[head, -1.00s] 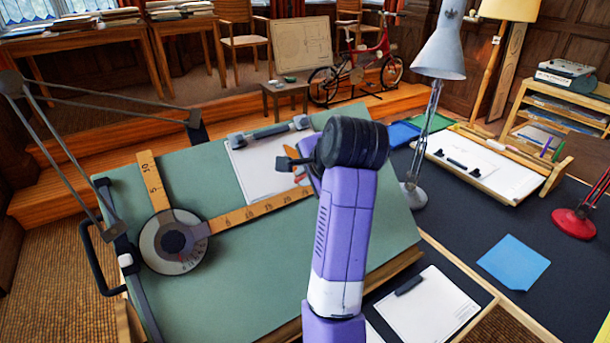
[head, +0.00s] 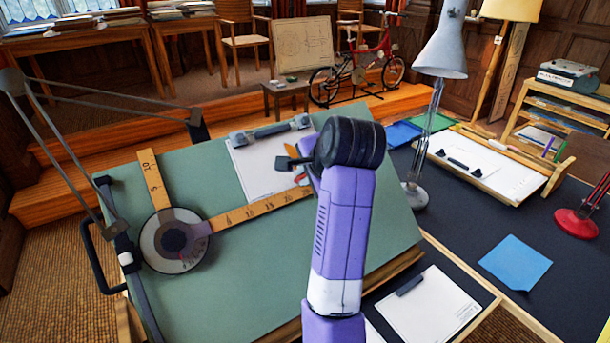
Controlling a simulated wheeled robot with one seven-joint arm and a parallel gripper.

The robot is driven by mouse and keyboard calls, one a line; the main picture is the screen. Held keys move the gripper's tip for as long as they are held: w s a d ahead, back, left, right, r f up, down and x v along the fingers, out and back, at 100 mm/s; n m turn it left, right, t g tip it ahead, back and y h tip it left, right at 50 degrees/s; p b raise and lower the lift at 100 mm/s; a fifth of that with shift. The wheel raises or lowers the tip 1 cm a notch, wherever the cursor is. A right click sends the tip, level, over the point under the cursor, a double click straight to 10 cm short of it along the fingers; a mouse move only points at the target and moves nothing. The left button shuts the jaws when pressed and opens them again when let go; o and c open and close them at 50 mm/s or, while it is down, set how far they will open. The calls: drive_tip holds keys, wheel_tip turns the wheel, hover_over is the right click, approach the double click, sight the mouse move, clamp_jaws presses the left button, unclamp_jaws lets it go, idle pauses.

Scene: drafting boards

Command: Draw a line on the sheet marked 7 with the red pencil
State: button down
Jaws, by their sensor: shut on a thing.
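My gripper (head: 297,164) is over the right edge of a white sheet (head: 256,172) clipped to the large green drafting board. It is mostly hidden behind my purple and black wrist; one dark finger part shows. It is shut on a slim thing, of which only a small red bit (head: 301,179) shows below the fingers; I take it for the red pencil. Whether its tip touches the sheet is hidden. No number 7 can be read on this sheet, on the sheet on the small wooden board (head: 487,168), or on the clipped sheet at the front (head: 432,308).
A drafting machine head (head: 174,241) with wooden rulers (head: 262,208) lies across the green board (head: 270,270). A grey lamp (head: 436,60) stands right of my wrist. A blue paper (head: 515,262) and a red lamp (head: 577,222) are on the dark desk at right.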

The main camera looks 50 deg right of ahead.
drive_tip(key=w+d+r+p, duration=0.1)
drive_tip(key=w+r+p, duration=0.4)
drive_tip(key=r+p, duration=0.1)
drive_tip(key=shift+w+d+p, duration=0.3)
drive_tip(key=shift+w+p, duration=0.05)
drive_tip(key=shift+p, duration=0.45)
idle(6.2)
